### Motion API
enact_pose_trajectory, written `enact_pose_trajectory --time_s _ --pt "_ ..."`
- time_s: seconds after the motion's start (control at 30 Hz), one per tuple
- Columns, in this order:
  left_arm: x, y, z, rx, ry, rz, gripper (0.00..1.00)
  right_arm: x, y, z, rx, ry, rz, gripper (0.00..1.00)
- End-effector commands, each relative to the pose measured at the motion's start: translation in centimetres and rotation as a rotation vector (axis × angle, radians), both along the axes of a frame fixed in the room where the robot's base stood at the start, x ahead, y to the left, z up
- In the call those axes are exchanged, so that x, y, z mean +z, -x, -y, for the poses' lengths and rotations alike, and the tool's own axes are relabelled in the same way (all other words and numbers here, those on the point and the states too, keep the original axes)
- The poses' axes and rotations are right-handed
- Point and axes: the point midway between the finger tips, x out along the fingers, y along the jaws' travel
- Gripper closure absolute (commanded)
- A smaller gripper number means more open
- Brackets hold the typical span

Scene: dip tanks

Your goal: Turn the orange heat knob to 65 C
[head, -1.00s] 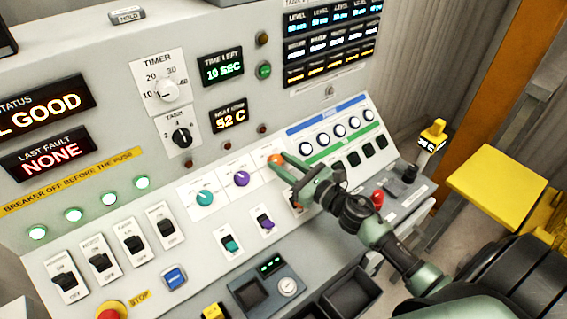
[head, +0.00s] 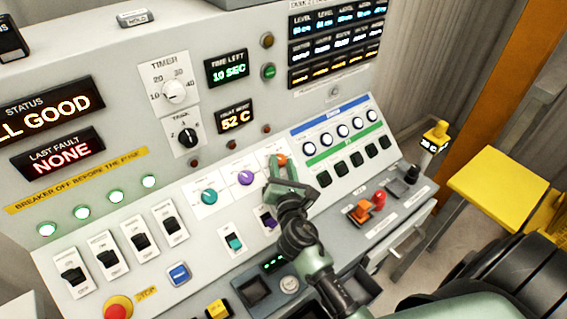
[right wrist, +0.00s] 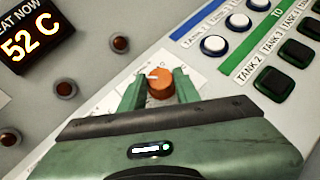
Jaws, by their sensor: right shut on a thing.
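The orange heat knob (head: 281,159) sits on a white plate on the sloped panel, right of the purple knob (head: 245,178). My right gripper (head: 282,172) is shut on it, with the arm reaching up from below. In the right wrist view the knob (right wrist: 160,84) stands between the two green fingers, a pale pointer mark at its upper left. Its scale is mostly hidden by the fingers, so I cannot read the setting. The heat display (head: 235,117) reads 52 C. My left gripper is not in view.
A teal knob (head: 209,196) is further left. White round buttons (head: 326,139) and dark square buttons (head: 324,179) lie close to the right. Rocker switches (head: 233,241) sit below. A red emergency button (head: 117,308) is at bottom left.

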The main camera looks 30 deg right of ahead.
Motion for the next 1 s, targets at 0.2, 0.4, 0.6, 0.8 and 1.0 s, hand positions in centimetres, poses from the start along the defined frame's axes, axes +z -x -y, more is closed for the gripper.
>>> enact_pose_trajectory --time_s 0.2,0.4,0.6,0.8,1.0 --pt "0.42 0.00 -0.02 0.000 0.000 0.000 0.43 0.17 -0.12 -0.26 -0.089 -0.072 -0.009 1.00" --pt "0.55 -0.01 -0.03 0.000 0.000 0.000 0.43 0.14 -0.15 -0.30 -0.131 -0.106 -0.015 1.00" --pt "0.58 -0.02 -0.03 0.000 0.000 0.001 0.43 0.15 -0.17 -0.28 -0.145 -0.116 -0.016 1.00" --pt "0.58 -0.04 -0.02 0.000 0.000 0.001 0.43 0.14 -0.16 -0.27 -0.145 -0.115 -0.015 1.00" --pt "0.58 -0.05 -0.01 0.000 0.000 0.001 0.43 0.14 -0.16 -0.26 -0.145 -0.114 -0.015 0.46"
